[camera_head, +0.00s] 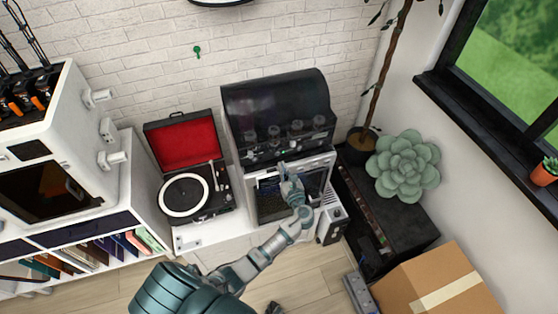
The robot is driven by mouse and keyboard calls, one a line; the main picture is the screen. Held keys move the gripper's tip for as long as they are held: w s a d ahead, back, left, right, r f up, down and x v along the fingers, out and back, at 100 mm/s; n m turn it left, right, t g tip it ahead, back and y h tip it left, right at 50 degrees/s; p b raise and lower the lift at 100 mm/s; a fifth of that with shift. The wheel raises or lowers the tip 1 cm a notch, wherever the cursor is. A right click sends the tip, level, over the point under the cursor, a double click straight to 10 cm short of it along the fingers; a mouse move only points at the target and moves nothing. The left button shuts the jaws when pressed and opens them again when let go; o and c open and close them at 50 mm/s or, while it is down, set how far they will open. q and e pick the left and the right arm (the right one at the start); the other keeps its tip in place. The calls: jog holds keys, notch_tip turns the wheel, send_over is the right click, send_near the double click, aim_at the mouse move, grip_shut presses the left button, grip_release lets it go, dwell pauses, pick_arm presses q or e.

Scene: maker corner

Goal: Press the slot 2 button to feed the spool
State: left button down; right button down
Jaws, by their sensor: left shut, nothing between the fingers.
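A dark, rounded spool unit (275,108) with several spools behind a clear front sits on top of a silver-framed machine (262,204) by the brick wall. My left arm reaches up from the bottom of the view. My left gripper (287,168) is shut and empty, just below the front edge of the spool unit and in front of the machine's upper frame. Small light marks show along the unit's lower front, but I cannot tell which is the slot 2 button. I cannot tell whether the fingertips touch the unit. My right gripper is not in view.
A red-lined record player (185,195) stands left of the machine. A white shelf (120,215) with books is at far left. A dark cabinet (400,225), a succulent (403,165) and a cardboard box (437,285) are on the right. Wooden floor shows in front.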

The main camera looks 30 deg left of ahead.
pick_arm(q)
jog(key=shift+v, duration=1.25)
jog(key=shift+d, duration=0.2)
jog(key=shift+d, duration=0.3)
